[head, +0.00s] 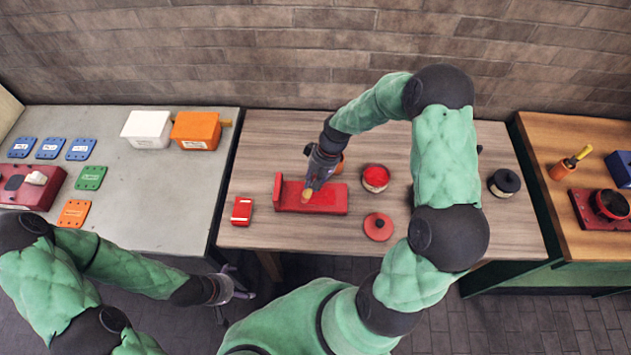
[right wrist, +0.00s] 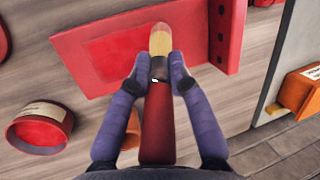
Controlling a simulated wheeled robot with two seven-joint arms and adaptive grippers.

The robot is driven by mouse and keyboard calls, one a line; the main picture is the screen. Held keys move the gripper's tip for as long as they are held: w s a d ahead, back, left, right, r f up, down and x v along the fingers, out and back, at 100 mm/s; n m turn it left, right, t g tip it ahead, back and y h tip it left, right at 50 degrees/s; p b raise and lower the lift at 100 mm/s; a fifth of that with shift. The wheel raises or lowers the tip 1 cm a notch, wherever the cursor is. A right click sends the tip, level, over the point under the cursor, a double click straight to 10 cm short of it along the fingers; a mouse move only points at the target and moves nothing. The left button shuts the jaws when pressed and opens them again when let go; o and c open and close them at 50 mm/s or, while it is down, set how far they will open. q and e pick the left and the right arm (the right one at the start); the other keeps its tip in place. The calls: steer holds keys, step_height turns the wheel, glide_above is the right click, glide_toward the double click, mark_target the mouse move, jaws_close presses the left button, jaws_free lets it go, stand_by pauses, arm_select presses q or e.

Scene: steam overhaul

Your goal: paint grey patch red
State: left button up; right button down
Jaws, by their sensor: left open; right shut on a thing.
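The red part (head: 330,199), a flat plate with an upright end flange, lies on the wooden table. In the right wrist view its face (right wrist: 85,45) carries a glossier, brighter red patch (right wrist: 118,62); I see no grey on it. My right gripper (head: 314,178) is shut on a brush (right wrist: 158,120) with a dark red handle. The pale bristles (right wrist: 160,42) are over the plate beside the patch's edge; I cannot tell if they touch. An open pot of red paint (head: 375,177) stands to the right. My left gripper (head: 240,293) is open and empty, low in front of the tables.
A red lid (head: 379,227) lies in front of the paint pot. A small red box (head: 241,211) is left of the part. An orange cup (right wrist: 132,128) stands close behind the brush. A black-lidded pot (head: 504,182) is at the right. The grey table (head: 150,215) adjoins on the left.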

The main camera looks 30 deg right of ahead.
steer(key=shift+w+a+r, duration=0.2)
steer(key=shift+r, duration=0.1)
steer(key=shift+w+r+p, duration=0.2)
steer(key=shift+r+p, duration=0.35)
steer(key=shift+r, duration=0.35)
steer(key=shift+s+d+r+p, duration=0.1)
steer(key=shift+s+r+p, duration=0.05)
steer(key=shift+r+p, duration=0.35)
steer(key=shift+s+r+p, duration=0.15)
steer(key=shift+r+p, duration=0.1)
steer(key=shift+r, duration=0.35)
steer(key=shift+w+r+p, duration=0.15)
steer(key=shift+r+p, duration=0.4)
steer(key=shift+r, duration=0.15)
steer(key=shift+r+p, duration=0.65)
steer(key=shift+r, duration=0.45)
